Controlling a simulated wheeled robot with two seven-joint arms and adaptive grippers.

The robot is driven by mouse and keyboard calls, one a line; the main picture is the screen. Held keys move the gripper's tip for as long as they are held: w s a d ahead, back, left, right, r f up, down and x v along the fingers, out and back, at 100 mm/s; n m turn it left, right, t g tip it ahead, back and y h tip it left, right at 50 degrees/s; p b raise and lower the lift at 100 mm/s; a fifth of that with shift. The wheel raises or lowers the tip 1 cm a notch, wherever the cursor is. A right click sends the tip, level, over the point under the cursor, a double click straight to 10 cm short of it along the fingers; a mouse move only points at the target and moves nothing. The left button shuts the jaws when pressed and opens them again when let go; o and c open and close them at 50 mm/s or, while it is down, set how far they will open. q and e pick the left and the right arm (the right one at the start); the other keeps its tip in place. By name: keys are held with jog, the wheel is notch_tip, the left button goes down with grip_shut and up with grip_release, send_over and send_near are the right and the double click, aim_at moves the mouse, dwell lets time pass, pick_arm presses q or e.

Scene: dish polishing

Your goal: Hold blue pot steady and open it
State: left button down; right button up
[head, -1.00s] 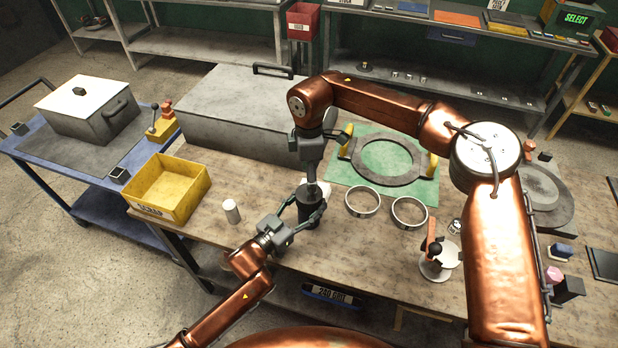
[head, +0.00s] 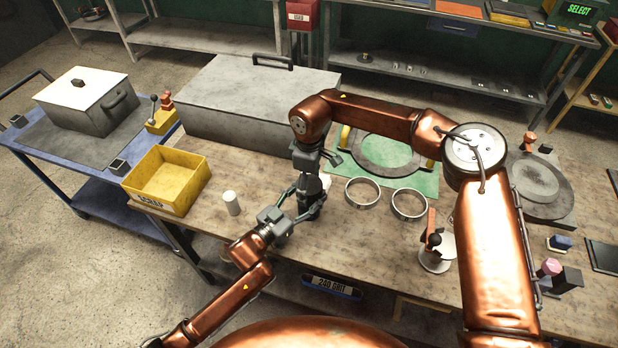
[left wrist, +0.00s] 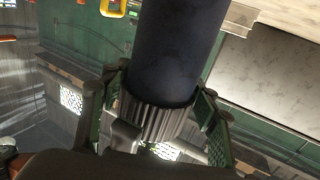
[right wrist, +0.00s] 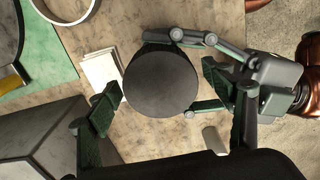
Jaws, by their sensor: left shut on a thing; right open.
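The dark blue pot (head: 311,204) stands upright on the wooden bench in the head view, partly hidden by my grippers. My left gripper (head: 300,205) is shut around its side from the left. In the left wrist view the pot (left wrist: 177,45) is a smooth dark cylinder with a grey ribbed part (left wrist: 155,120) at one end, between the finger pads. My right gripper (head: 318,170) is above the pot, pointing down. In the right wrist view the pot's round dark top (right wrist: 162,83) lies between the open right fingers (right wrist: 172,108), with gaps on both sides.
A white cylinder (head: 232,203) and a yellow bin (head: 150,203) are left of the pot. Two metal rings (head: 362,205) are to the right. A large grey box (head: 215,135) and a green mat (head: 425,185) are behind. Pale square sheets (right wrist: 100,68) lie beside the pot.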

jog(key=shift+f, duration=0.35)
jog(key=shift+c, duration=0.5)
jog(key=c, duration=1.1)
jog(key=o, duration=1.3)
jog(key=shift+r, duration=0.15)
notch_tip(320, 180, up, 8)
jog(key=shift+f, duration=0.25)
jog(key=shift+c, duration=0.5)
jog(key=shift+f, duration=3.85)
jog(key=shift+c, duration=0.6)
